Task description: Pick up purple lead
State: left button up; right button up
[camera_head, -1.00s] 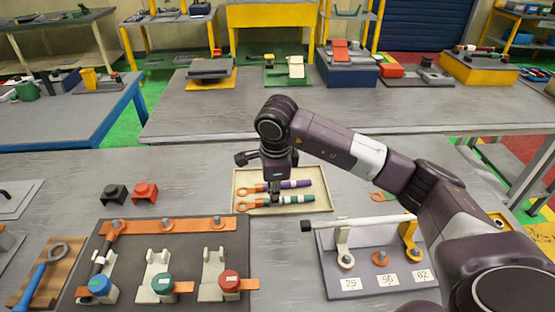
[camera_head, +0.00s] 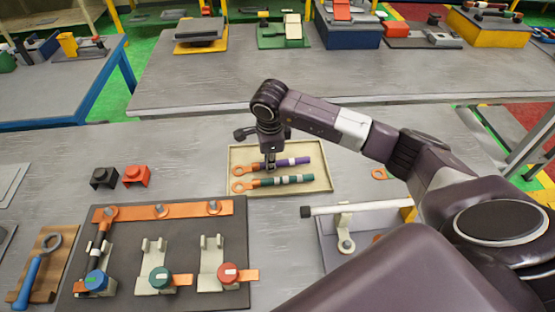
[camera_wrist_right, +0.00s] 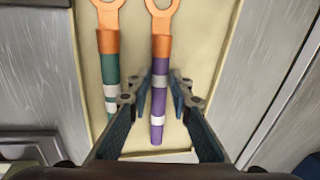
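The purple lead (camera_head: 290,163) lies in the beige tray (camera_head: 325,184), with a copper ring terminal at its left end and white bands. It also shows in the right wrist view (camera_wrist_right: 159,75), between the fingers. The green lead (camera_head: 290,180) lies beside it, nearer the front; it is also in the wrist view (camera_wrist_right: 110,80). My right gripper (camera_head: 270,166) is over the purple lead near its copper end. In the wrist view the fingers (camera_wrist_right: 158,92) are open, one on each side of the purple lead, with gaps visible. My left gripper is not in view.
A dark board (camera_head: 200,240) with an orange bar and blue, green and red clamps is at front left. A second board (camera_head: 325,240) with a white rod is at right, partly hidden by my arm. Black (camera_head: 103,178) and red (camera_head: 137,176) blocks stand left of the tray.

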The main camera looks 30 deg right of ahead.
jog(key=shift+f, duration=0.25)
jog(key=c, duration=0.4)
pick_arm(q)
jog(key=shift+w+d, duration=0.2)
pick_arm(e)
grip_shut()
jog(key=shift+r, duration=0.15)
pick_arm(q)
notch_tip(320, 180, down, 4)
jog(key=b, duration=0.4)
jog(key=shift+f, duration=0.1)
pick_arm(e)
notch_tip(320, 180, up, 20)
